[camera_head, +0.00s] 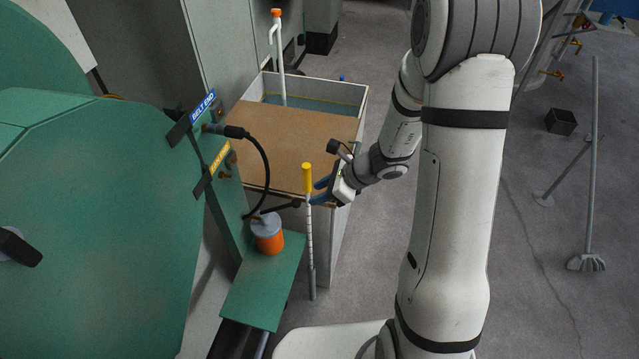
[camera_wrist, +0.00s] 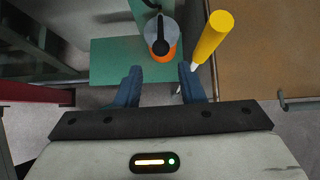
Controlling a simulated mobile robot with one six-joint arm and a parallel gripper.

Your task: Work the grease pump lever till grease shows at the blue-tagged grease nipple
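The grease pump (camera_head: 268,237), an orange pot with a grey top, stands on a green shelf; it also shows in the wrist view (camera_wrist: 172,55). Its dark lever (camera_head: 282,208) sticks out toward my gripper; in the wrist view the lever (camera_wrist: 160,40) points at the camera. A black hose runs from the pump up to a fitting by the blue BELT END tag (camera_head: 203,105). I cannot make out grease there. A yellow FAN END tag (camera_head: 219,158) is below. My gripper (camera_head: 322,190) has blue fingers, open and empty, short of the lever; they show apart in the wrist view (camera_wrist: 160,88).
A thin white post with a yellow top (camera_head: 307,180) stands close beside my fingers; in the wrist view its yellow top (camera_wrist: 212,36) is just right of the right finger. A brown-topped box (camera_head: 300,145) stands behind. The green shelf's (camera_head: 262,285) front is bare.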

